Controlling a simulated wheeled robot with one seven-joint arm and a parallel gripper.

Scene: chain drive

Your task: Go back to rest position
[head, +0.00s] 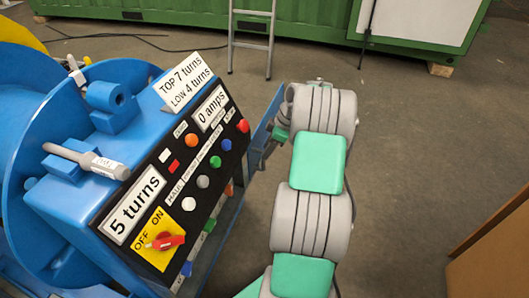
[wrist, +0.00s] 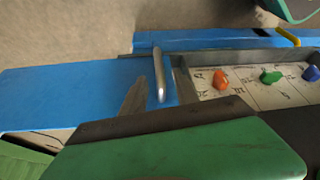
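My arm (head: 318,165), grey with green covers, rises along the right side of the blue control console (head: 88,207). In the head view my gripper is mostly hidden behind the arm's far end, beside the console's right side. In the wrist view a green part of my gripper (wrist: 185,152) with a dark edge fills the lower middle. A blue bar with a metal handle (wrist: 158,75) lies just beyond it; I cannot tell whether they touch.
The console panel has a red switch (head: 165,241) on a yellow plate, several coloured buttons, and displays reading "5 turns" and "0 amps". A large blue drum stands at left. A ladder (head: 251,38) and green container stand behind. A wooden box (head: 497,255) is at lower right. Floor between is clear.

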